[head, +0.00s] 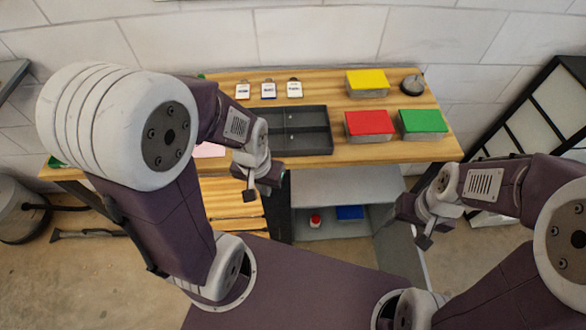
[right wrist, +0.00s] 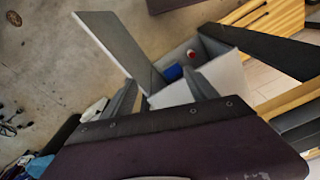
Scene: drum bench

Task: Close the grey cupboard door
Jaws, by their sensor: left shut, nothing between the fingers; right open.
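The grey cupboard (head: 340,185) is under the wooden bench and stands open. Its grey door (head: 397,252) swings out towards me from the cupboard's right side. In the right wrist view the door (right wrist: 118,45) is a flat panel standing out from the cupboard opening. My right gripper (head: 424,232) is open and empty, just right of the door in the head view; I cannot tell whether it touches. My left gripper (head: 262,188) is shut and empty, in front of the bench edge, left of the cupboard.
Inside the cupboard are a blue box (head: 349,212) and a small red item (head: 315,220). On the bench are a dark tray (head: 300,143) and yellow (head: 367,79), red (head: 369,122) and green (head: 423,121) lidded boxes. A dark-framed rack (head: 530,125) stands at the right.

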